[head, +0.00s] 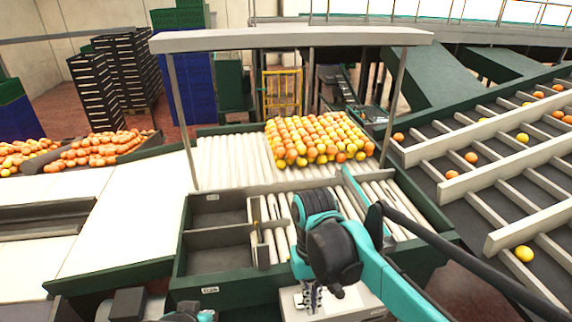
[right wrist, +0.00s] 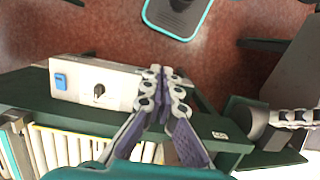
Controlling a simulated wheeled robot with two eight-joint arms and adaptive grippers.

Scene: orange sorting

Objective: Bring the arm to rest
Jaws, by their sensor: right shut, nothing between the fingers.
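My right arm reaches in from the lower right in the head view. Its gripper (head: 312,299) points down over the front edge of the sorting table, beside a white box (head: 345,303). In the right wrist view the fingers of this gripper (right wrist: 164,75) meet at the tips, with nothing between them. The white box (right wrist: 95,80) with a blue switch and a black knob is left of the fingers. Part of my left gripper (right wrist: 296,118) shows at the right edge of the right wrist view; its fingertips are not clear.
Many oranges (head: 315,138) lie on the rollers at the back of the table. Empty dark compartments (head: 215,255) are at the front left. A sloped conveyor (head: 500,160) with scattered oranges is at the right. Red floor (right wrist: 235,50) lies beyond the table edge.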

